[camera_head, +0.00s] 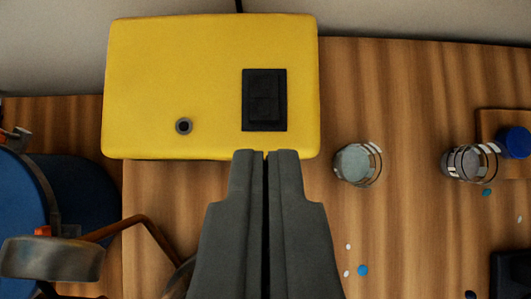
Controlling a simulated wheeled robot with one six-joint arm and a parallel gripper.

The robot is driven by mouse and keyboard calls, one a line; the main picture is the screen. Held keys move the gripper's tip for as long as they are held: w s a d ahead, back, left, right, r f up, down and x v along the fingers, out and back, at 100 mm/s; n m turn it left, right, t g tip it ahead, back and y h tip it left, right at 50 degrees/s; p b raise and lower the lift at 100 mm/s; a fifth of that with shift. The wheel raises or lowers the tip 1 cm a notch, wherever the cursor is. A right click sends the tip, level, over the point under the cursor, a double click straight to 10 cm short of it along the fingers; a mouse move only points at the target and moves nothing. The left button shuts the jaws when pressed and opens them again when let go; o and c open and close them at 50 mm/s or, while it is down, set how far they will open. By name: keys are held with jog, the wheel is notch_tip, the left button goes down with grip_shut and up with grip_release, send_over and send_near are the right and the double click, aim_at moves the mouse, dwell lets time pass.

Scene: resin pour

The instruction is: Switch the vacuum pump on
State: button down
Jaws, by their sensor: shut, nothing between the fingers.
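A yellow box-shaped unit (160,70), which looks like the vacuum pump, stands at the back of the wooden table. A black rectangular switch plate (264,100) with a rocker-like part in its middle is on its face, right of centre. A small dark round port (184,126) is left of the switch. I cannot tell the switch's position. My gripper (266,153) is shut and empty. Its fingertips appear over the unit's near edge, just below the switch plate in the picture; I cannot tell whether they touch the unit.
A clear glass cup (353,164) stands right of the unit. Another cup (462,163) is farther right, beside a wooden board with a blue round item (515,141). A blue round vessel (20,215) with metal fittings is at the left. Small blue and white bits lie on the table.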

send_over(265, 108)
jog(key=s, duration=0.1)
jog(key=f, duration=0.7)
jog(key=shift+s, duration=0.2)
jog(key=f, duration=0.3)
jog(key=shift+s, duration=0.3)
jog(key=shift+f, duration=0.35)
jog(key=shift+s+f, duration=0.15)
jog(key=shift+f, duration=0.15)
jog(key=shift+r, duration=0.15)
jog(key=shift+r, duration=0.65)
